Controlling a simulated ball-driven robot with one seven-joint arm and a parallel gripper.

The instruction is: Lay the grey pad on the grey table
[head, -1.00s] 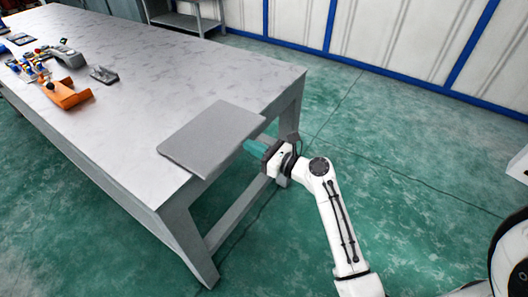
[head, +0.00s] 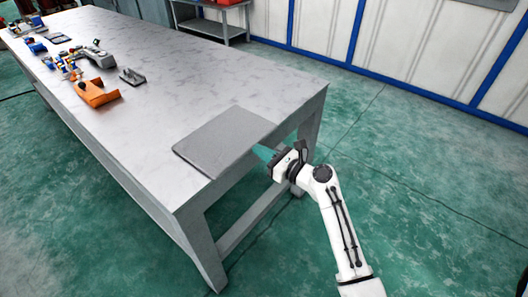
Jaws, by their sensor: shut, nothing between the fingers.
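The grey pad (head: 225,140) is a flat, square-cornered slab. It lies flat on the near right end of the grey table (head: 230,90), with one side running along the table's right edge. My gripper (head: 264,153) is just off that edge, beside the pad. Whether the fingertips touch the pad's edge cannot be told from this view.
An orange part (head: 97,93), a grey hoist part (head: 97,56) and a small dark grey part (head: 132,76) lie farther left on the table, with several small coloured pieces. The tabletop between them and the pad is clear. A grey shelf (head: 212,25) stands behind.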

